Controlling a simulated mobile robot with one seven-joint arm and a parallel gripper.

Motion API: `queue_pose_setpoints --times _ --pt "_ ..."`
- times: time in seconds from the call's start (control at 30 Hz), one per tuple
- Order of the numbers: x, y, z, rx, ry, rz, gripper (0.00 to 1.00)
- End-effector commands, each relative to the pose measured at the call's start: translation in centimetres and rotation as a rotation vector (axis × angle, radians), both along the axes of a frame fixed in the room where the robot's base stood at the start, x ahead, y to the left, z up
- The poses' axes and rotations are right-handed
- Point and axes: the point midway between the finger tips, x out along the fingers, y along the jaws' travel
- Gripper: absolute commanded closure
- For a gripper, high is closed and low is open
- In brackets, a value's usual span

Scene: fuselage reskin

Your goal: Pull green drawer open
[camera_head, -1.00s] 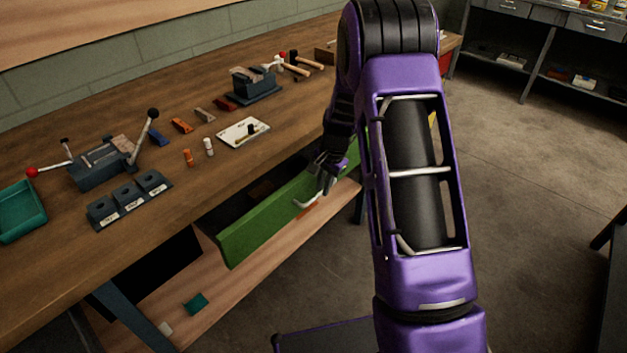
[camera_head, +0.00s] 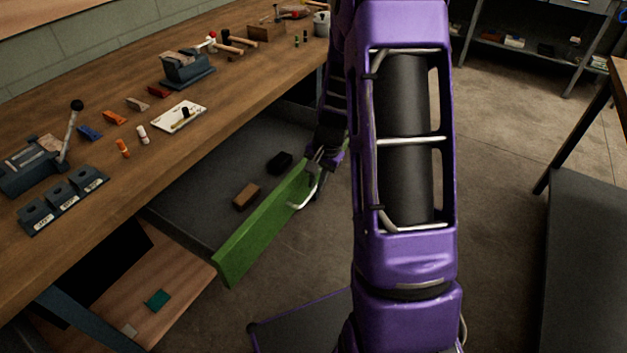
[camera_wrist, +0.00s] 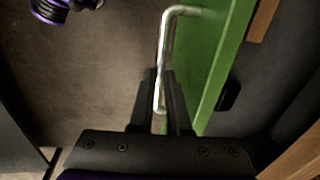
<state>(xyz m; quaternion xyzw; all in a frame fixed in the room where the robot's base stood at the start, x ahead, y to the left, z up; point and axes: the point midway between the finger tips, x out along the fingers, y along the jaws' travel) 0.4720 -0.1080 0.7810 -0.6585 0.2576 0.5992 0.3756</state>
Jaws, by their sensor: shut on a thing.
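The green drawer (camera_head: 262,236) is pulled well out from under the wooden workbench in the head view. Its dark grey floor (camera_head: 205,180) shows, with a brown block (camera_head: 246,196) and a black block (camera_head: 279,162) lying in it. My gripper (camera_head: 317,168) is at the drawer front, shut on the silver bar handle (camera_head: 305,199). In the wrist view the handle (camera_wrist: 166,50) runs between my two dark fingers (camera_wrist: 160,108), beside the green front (camera_wrist: 208,60). My arm hides the far end of the drawer front in the head view.
The workbench top (camera_head: 130,185) holds a vise (camera_head: 185,68), a white board (camera_head: 180,117), a labelled block (camera_head: 62,200) and several small tools. A lower shelf (camera_head: 180,285) lies below the drawer. A grey-topped surface (camera_head: 587,260) stands at right. Open floor (camera_head: 500,170) lies between.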

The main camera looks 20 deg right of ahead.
Motion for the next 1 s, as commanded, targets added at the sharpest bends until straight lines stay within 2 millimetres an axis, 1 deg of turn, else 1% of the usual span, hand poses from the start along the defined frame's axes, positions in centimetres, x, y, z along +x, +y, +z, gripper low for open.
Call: queue_pose_setpoints --times 0.27,0.3,0.43,0.77,0.87,0.97,1.0 --pt "0.0 0.0 0.0 0.000 0.000 0.000 1.00" --pt "0.0 0.0 0.0 0.000 0.000 0.000 0.78" --pt "0.0 0.0 0.0 0.000 0.000 0.000 0.55" --pt "0.0 0.0 0.3 -0.001 -0.001 0.000 0.55" --pt "-0.1 -0.2 1.3 -0.002 -0.003 -0.001 0.55" --pt "-0.3 -0.4 3.1 -0.002 -0.004 -0.001 0.55" --pt "-0.4 -0.4 3.9 -0.002 -0.005 0.000 0.55"
